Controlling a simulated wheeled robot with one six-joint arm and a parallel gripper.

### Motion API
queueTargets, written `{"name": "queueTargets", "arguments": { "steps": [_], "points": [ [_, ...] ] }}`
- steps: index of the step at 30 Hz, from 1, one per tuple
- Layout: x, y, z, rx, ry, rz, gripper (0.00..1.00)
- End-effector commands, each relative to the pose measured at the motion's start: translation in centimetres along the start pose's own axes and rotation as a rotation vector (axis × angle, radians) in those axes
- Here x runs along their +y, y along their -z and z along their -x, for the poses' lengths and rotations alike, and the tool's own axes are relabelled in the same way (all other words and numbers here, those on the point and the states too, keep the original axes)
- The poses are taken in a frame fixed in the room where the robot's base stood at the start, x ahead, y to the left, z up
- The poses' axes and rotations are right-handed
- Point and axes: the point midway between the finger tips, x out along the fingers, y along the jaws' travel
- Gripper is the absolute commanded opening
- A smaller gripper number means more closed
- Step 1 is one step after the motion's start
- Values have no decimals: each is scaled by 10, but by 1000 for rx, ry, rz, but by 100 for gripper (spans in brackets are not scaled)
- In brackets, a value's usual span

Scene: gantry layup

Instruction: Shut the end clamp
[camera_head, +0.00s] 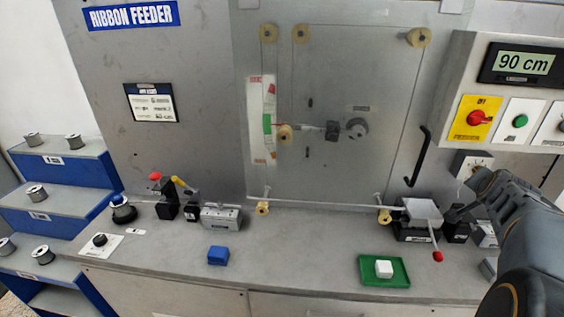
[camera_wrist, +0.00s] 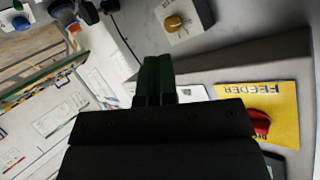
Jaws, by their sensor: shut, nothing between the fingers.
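A clamp-like device with a flat silver plate (camera_head: 422,211) and a lever ending in a red ball (camera_head: 437,256) stands at the right end of the bench. The lever points down toward the front. Another device with a red knob (camera_head: 155,176) and a yellow handle (camera_head: 181,182) stands at the left; I cannot tell by label which one is the end clamp.
A green tray (camera_head: 369,270) with a white block (camera_head: 384,269) lies in front of the right device. A blue block (camera_head: 218,255) sits mid-bench.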

Motion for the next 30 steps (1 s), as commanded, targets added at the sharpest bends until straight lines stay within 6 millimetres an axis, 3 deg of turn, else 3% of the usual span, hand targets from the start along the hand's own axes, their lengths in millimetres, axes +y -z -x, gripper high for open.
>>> {"name": "queueTargets", "arguments": {
  "steps": [1,3,6,10,13,18,30],
  "points": [
    [-13,-48,15,-157,13,89,0],
    [-26,-113,44,-369,34,225,0],
    [-36,-191,98,-614,83,431,0],
    [-39,-255,159,-792,155,656,0],
    [-41,-279,186,-838,206,762,0],
    [-48,-293,208,-843,268,846,0],
    [-50,-296,212,-839,284,859,0]
  ]
}}
